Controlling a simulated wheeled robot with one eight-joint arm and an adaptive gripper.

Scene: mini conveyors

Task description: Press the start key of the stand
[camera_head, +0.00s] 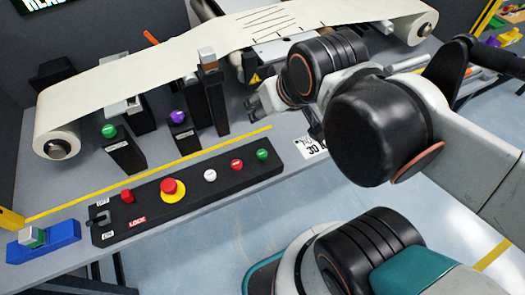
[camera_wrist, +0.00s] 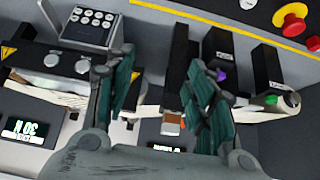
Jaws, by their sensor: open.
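The stand holds a long white belt (camera_head: 180,62) stretched between two rollers. A black control panel (camera_head: 130,228) along its front edge carries a green button (camera_head: 262,154), a small red button (camera_head: 237,164), a white button (camera_head: 210,175) and a red mushroom button (camera_head: 172,190) on a yellow ring. Two short black posts carry a green button (camera_head: 109,131) and a purple button (camera_head: 179,116); their labels are too small to read. I cannot tell which one is the start key. My gripper (camera_head: 262,104) is open and empty above the stand; its teal fingers (camera_wrist: 160,100) are spread in the wrist view.
A tall black post (camera_head: 214,100) with a brown-and-white block stands left of my gripper. A yellow line (camera_head: 150,175) runs behind the panel. A blue holder (camera_head: 45,242) sits at the far left. Open floor (camera_head: 200,262) lies in front.

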